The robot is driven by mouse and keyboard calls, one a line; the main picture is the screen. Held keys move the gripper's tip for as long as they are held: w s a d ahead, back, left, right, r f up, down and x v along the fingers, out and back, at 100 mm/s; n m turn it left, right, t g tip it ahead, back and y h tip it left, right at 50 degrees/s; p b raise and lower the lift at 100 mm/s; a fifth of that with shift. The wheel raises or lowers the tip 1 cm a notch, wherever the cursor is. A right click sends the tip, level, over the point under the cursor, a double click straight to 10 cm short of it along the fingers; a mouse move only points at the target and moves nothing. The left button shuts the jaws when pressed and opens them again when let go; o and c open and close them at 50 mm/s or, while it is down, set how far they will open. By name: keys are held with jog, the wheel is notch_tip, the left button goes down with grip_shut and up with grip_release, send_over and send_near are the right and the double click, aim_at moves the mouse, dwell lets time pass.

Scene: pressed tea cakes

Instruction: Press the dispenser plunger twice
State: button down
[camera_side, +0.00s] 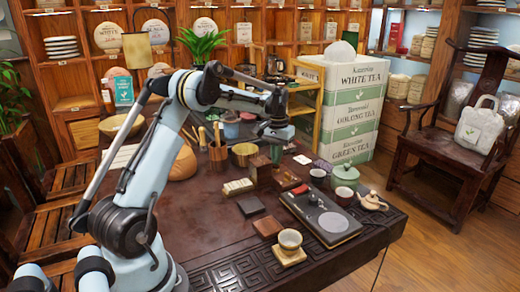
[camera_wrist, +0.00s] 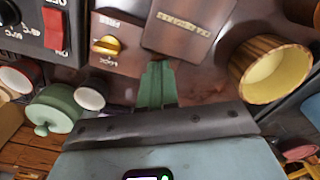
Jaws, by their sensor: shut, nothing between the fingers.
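In the wrist view, a dark brown wooden box with lettering carries a brass knob (camera_wrist: 107,45), which looks like the dispenser plunger. In the side view my gripper (camera_side: 277,152) points down over the dark wooden boxes (camera_side: 262,172) near the middle of the table.
A black tray device (camera_side: 318,215) lies at the front right; a red switch (camera_wrist: 54,30) shows in the wrist view. A green lidded pot (camera_side: 344,174), a small clay teapot (camera_side: 373,201) and cups stand at right. A wooden bowl (camera_wrist: 272,68) stands close to my gripper.

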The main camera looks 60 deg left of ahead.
jog(key=shift+r, duration=2.75)
jog(key=shift+d+r, duration=0.15)
jog(key=shift+d, duration=0.05)
jog(key=s+d+r+m+t, duration=0.1)
jog(key=s+d+r+t, duration=0.15)
jog(key=d, duration=0.45)
jog(key=s+d+r+m+t, duration=0.1)
jog(key=s+d+r+m, duration=0.15)
jog(key=d, duration=0.35)
jog(key=s+d+r+m+t, duration=0.1)
jog(key=s+d+r, duration=0.1)
jog(key=s+d, duration=0.35)
jog(key=s+d+f+m+t, duration=0.1)
jog(key=s+d+f+t, duration=0.1)
jog(key=s+d+f, duration=0.2)
jog(key=s+d, duration=0.1)
jog(key=d, duration=0.2)
jog(key=shift+d+f+t, duration=0.3)
jog(key=shift+t, duration=0.05)
